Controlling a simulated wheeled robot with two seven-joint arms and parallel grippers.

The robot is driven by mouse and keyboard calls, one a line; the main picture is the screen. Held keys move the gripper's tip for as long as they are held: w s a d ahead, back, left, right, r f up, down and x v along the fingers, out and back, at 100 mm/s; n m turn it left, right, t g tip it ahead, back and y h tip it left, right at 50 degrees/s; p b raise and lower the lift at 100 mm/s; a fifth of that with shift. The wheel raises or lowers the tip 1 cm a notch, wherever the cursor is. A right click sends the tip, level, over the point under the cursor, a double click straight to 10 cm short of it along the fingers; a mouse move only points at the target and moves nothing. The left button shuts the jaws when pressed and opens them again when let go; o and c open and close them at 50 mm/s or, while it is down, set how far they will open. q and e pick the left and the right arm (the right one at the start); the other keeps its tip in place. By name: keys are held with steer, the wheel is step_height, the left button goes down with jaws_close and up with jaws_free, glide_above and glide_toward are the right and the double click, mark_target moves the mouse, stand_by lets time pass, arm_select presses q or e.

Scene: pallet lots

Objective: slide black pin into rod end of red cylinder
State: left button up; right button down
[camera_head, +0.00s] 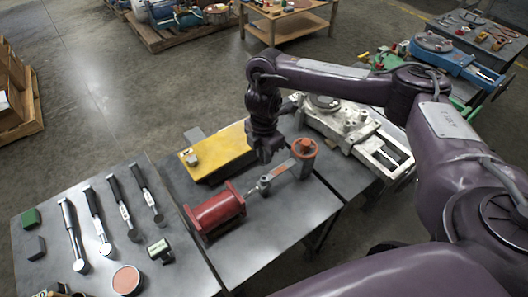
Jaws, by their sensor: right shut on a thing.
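The red cylinder (216,213) lies on the dark metal table, its rod pointing up and right. The rod end (264,187) meets a grey lever (280,174) that runs to an orange-topped pivot (304,148). My right gripper (266,155) hangs fingers down above and behind the rod end, apart from it, beside the yellow block. It is shut on a small dark thing, seemingly the black pin, which barely stands out against the dark fingers. My left gripper is not in view.
A yellow block (220,153) lies behind the cylinder. A white machine vise (372,145) stands right of the lever. Several hand tools (97,222) and a round reddish tin (126,280) lie on the left table. The table in front of the lever is clear.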

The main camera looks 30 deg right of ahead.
mark_target(264, 165)
stand_by(0.3)
steer(key=shift+r+p, duration=0.1)
steer(key=shift+p, duration=0.35)
steer(key=shift+f+b, duration=0.6)
steer(key=shift+f, duration=0.2)
steer(key=shift+f+b, duration=1.2)
steer(key=shift+f, duration=1)
steer(key=shift+p, duration=0.8)
steer(key=shift+f+b, duration=1)
steer(key=shift+f, duration=0.8)
